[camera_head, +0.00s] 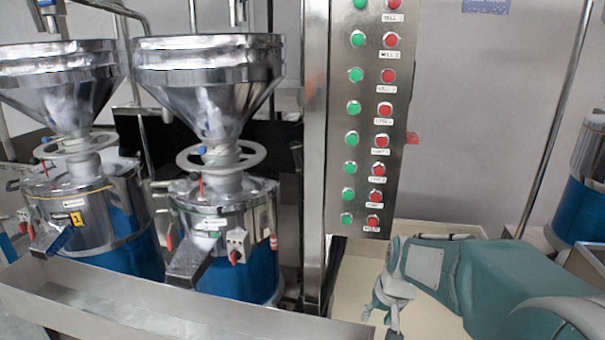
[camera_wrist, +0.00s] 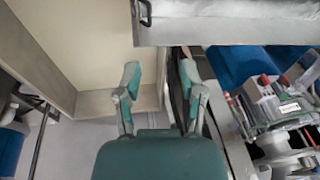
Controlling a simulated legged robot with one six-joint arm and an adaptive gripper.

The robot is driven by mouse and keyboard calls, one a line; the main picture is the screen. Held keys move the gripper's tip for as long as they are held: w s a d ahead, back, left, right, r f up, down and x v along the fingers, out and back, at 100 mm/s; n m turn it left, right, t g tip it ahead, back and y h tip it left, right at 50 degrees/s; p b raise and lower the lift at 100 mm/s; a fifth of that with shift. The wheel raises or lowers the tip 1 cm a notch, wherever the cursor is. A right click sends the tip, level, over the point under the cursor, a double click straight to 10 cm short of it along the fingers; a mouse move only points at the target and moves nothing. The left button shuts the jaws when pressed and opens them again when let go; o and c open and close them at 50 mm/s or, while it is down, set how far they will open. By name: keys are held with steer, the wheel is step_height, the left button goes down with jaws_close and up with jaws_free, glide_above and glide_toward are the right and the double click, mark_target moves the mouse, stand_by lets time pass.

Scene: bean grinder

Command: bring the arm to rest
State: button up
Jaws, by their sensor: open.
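My gripper (camera_wrist: 160,82) is open in the wrist view, with its two teal fingers spread and nothing between them. In the head view my gripper (camera_head: 388,312) is at the lower right, below the steel control panel (camera_head: 368,120) and in front of a cream-coloured bin (camera_head: 352,285). The panel carries columns of green and red buttons. My gripper is apart from the panel and touches nothing that I can see. Its fingertips are small and partly cut off in the head view.
Two steel grinders with hoppers (camera_head: 212,85) and blue bases stand at the left. A metal trough (camera_head: 150,318) runs in front of them. A steel post (camera_head: 314,150) stands beside the panel. Another blue-based machine (camera_head: 585,205) is at the right edge.

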steer(key=s+r+t, duration=0.1)
steer(key=s+r, duration=0.2)
steer(key=s, duration=0.3)
steer(key=s+r+t+h, duration=0.1)
steer(key=s+r, duration=0.2)
steer(key=s, duration=0.4)
steer(key=s+r+n+t, duration=0.1)
steer(key=s+r, duration=0.3)
steer(key=s, duration=0.3)
steer(key=shift+s, duration=0.25)
steer(key=shift+a, duration=0.1)
